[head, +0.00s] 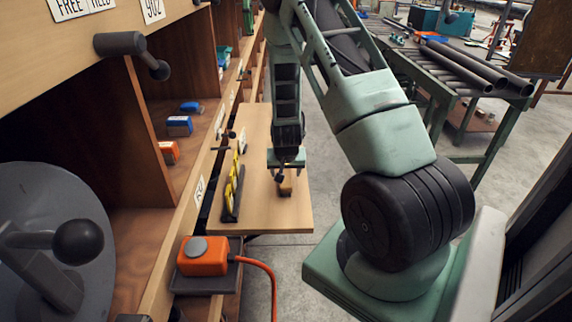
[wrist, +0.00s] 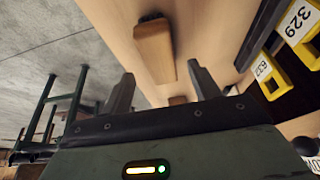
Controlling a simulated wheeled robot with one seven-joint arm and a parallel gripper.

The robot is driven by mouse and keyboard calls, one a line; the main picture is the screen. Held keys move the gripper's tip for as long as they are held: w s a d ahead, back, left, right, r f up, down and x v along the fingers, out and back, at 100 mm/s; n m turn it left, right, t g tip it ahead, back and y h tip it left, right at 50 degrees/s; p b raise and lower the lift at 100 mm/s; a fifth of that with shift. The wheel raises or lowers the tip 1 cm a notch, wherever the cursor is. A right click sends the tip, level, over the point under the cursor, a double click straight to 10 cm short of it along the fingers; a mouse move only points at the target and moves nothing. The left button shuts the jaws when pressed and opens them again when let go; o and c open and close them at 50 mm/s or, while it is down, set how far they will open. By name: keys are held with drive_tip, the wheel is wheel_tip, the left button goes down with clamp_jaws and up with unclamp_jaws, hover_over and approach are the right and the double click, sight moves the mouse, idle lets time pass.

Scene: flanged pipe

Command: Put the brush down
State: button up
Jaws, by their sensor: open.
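The brush (wrist: 154,52) shows in the wrist view as a wooden block with a dark edge at its far end. It lies on the light wooden shelf board (wrist: 205,30). My gripper (wrist: 162,82) is open, with its two fingers apart and the brush beyond their tips; no grip on it shows. In the head view the brush (head: 286,188) is a small brown block on the board (head: 265,215), just below my gripper (head: 284,174), which partly hides it. A second small wooden piece (wrist: 177,100) shows between the fingers; I cannot tell what it is.
A dark rack with yellow numbered tags (head: 235,188) stands left of the brush. An orange box (head: 203,256) with a hose sits nearer on a dark tray. Wooden shelving (head: 140,150) lines the left. The board is bare right of the brush. A pipe bench (head: 455,70) stands at the right.

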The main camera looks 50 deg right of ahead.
drive_tip(key=v, duration=0.7)
drive_tip(key=w+a+r+n+y, duration=0.1)
drive_tip(key=a+r+n, duration=0.1)
drive_tip(key=a, duration=0.4)
drive_tip(key=w+a+r+n+y, duration=0.1)
drive_tip(key=w+a+r, duration=0.1)
drive_tip(key=a, duration=0.4)
drive_tip(key=s+a+r+n+y, duration=0.1)
drive_tip(key=s+a+r+n, duration=0.2)
drive_tip(key=a, duration=0.5)
drive_tip(key=s+a+r+n+g+y, duration=0.1)
drive_tip(key=s+a+r+n, duration=0.1)
drive_tip(key=s+a, duration=0.3)
drive_tip(key=s+a+r+n+g+y+b, duration=0.1)
drive_tip(key=s+a+r+n, duration=0.2)
drive_tip(key=a, duration=0.8)
drive_tip(key=shift+s+a+r+n, duration=0.3)
drive_tip(key=shift+s+a+n, duration=0.15)
drive_tip(key=shift+n, duration=0.35)
drive_tip(key=s+a+r+n, duration=0.1)
drive_tip(key=s+n, duration=0.1)
drive_tip(key=s, duration=0.3)
drive_tip(key=s+a+r+n+g+h, duration=0.1)
drive_tip(key=s+a+r+n, duration=0.1)
drive_tip(key=s, duration=0.3)
drive_tip(key=shift+s+a+n, duration=0.3)
drive_tip(key=shift+s+n, duration=0.1)
drive_tip(key=shift+n, duration=0.1)
drive_tip(key=shift+o, duration=0.5)
